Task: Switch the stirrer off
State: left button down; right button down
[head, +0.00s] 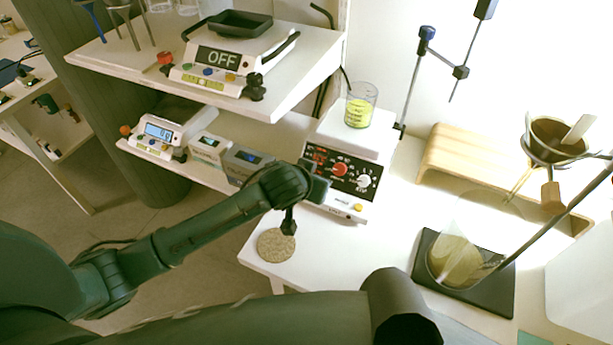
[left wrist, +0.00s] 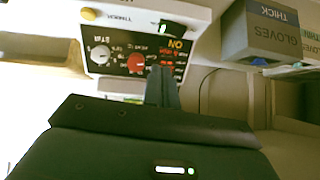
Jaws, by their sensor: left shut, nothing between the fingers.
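The stirrer (head: 345,150) is a white unit with a black front panel, a red knob (head: 340,169), a white knob (head: 363,181) and a yellow button (head: 358,207). A glass beaker (head: 360,106) with yellow liquid stands on its top plate. My left gripper (head: 321,180) is shut and empty, close in front of the panel's left part. The gripper's fingers (left wrist: 162,85) overlap the panel's lower edge there; contact cannot be told.
A scale reading "OFF" (head: 218,75) stands on the upper shelf at left. Another scale (head: 165,132) and small boxes (head: 210,148) line the lower shelf. A cork disc (head: 276,245) lies at the table's front corner. A glass vessel (head: 455,255) stands over a black pad at right.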

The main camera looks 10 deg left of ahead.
pick_arm(q)
jog(key=v, duration=0.6)
jog(key=shift+w, duration=0.1)
